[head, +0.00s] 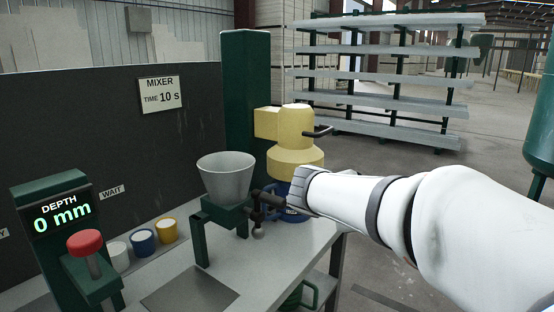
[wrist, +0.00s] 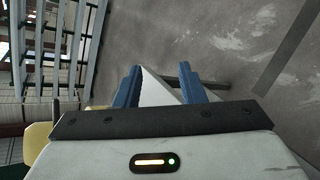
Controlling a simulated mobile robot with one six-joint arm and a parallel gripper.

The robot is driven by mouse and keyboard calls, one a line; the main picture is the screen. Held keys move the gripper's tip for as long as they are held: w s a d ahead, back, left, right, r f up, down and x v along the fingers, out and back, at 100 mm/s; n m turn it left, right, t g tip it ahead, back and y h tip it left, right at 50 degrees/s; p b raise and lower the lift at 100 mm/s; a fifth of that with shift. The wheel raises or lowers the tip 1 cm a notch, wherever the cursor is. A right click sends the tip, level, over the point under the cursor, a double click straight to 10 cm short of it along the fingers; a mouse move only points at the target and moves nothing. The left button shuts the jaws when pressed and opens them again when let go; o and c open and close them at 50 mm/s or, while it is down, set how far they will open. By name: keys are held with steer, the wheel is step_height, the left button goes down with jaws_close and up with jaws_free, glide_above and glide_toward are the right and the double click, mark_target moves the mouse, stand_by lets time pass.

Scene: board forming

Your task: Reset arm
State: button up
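In the wrist view, my gripper (wrist: 160,72) has two blue fingers standing apart, with no held object visible between them. A pale pointed shape (wrist: 156,92) shows between the fingers, against the grey floor; I cannot tell what it is. In the head view, my white arm (head: 455,225) reaches in from the right across the bench's right side. Its far end is close in front of the mixer's lower part, and the fingers cannot be made out clearly there.
The yellow mixer (head: 296,155) stands behind my arm's end. A grey funnel-shaped bowl (head: 226,177) sits on a green stand. White, blue and yellow cups (head: 143,242) line the bench's back. A rack (head: 385,98) stands behind; open floor lies right.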

steer(key=s+a+f+m+g+y+p, duration=0.2)
steer(key=s+f+m+y+p, duration=0.1)
steer(key=s+m, duration=0.4)
steer(key=s+a+f+m+g+y+p, duration=0.2)
steer(key=s+f+m+y, duration=0.4)
steer(key=s, duration=0.8)
steer(key=shift+s+m+g+p, duration=0.2)
steer(key=shift+m+g+p, duration=0.45)
steer(key=shift+m+g, duration=0.15)
